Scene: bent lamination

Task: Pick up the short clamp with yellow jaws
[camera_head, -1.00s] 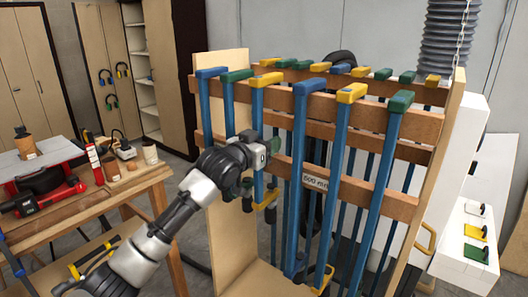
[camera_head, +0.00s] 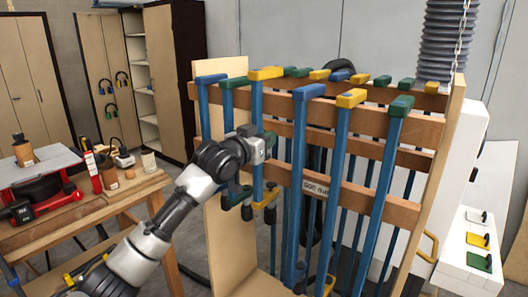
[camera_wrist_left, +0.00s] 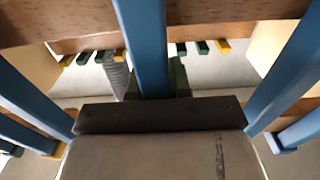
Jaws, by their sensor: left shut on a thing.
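The short clamp with yellow jaws has a blue bar, a yellow top jaw (camera_head: 268,73) and a lower yellow jaw with a dark handle. It is upright at the left part of the front row of the rack. My left gripper (camera_head: 264,148) is shut on its blue bar about midway down. In the left wrist view the bar (camera_wrist_left: 143,45) runs up from the gripper (camera_wrist_left: 155,92). My right gripper is not in view.
The wooden rack (camera_head: 390,160) holds several long clamps close beside the held one, with blue-jawed (camera_head: 309,91), yellow-jawed (camera_head: 350,98) and green-jawed (camera_head: 401,105) clamps in front. A workbench (camera_head: 100,205) with tools stands at the left.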

